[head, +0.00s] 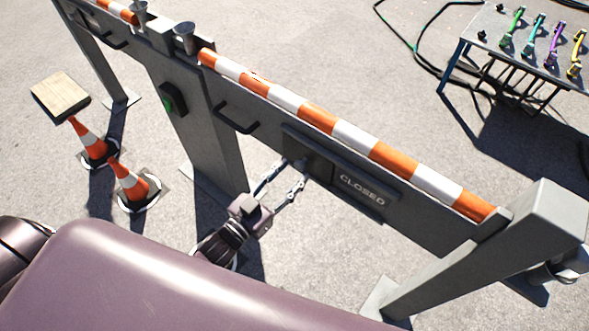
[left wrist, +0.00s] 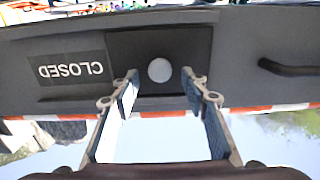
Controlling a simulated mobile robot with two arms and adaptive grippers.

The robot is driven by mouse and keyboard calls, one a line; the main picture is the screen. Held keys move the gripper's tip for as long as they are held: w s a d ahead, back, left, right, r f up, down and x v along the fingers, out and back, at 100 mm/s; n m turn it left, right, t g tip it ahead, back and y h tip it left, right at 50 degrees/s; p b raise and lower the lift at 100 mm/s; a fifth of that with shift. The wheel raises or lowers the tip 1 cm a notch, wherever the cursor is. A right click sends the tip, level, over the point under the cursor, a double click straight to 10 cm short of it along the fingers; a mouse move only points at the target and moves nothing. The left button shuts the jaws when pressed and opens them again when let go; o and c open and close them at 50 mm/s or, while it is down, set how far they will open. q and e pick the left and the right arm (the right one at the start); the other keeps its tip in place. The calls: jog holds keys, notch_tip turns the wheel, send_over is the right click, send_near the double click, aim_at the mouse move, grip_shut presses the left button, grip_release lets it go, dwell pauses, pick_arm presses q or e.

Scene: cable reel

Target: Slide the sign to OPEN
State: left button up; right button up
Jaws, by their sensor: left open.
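The sign (head: 362,190) on the grey barrier beam shows the word CLOSED to the right of a dark sliding plate (head: 318,160). In the left wrist view the picture is upside down, with the CLOSED lettering (left wrist: 70,70) left of the dark plate (left wrist: 190,42) and its round pale knob (left wrist: 159,70). My left gripper (head: 289,174) is open in front of the plate. In the left wrist view its fingers (left wrist: 160,80) stand on either side of the knob, with gaps showing. The knob is hidden in the head view. My right gripper is not in view.
A black handle (head: 236,120) sticks out of the beam left of the sign. The barrier has an orange-and-white striped top (head: 320,118) and a grey post (head: 490,250) at right. Traffic cones (head: 130,182) stand at left. A table with coloured connectors (head: 535,50) is behind.

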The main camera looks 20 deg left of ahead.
pick_arm(q)
jog(key=shift+x, duration=0.9)
jog(key=shift+c, duration=0.5)
grip_shut()
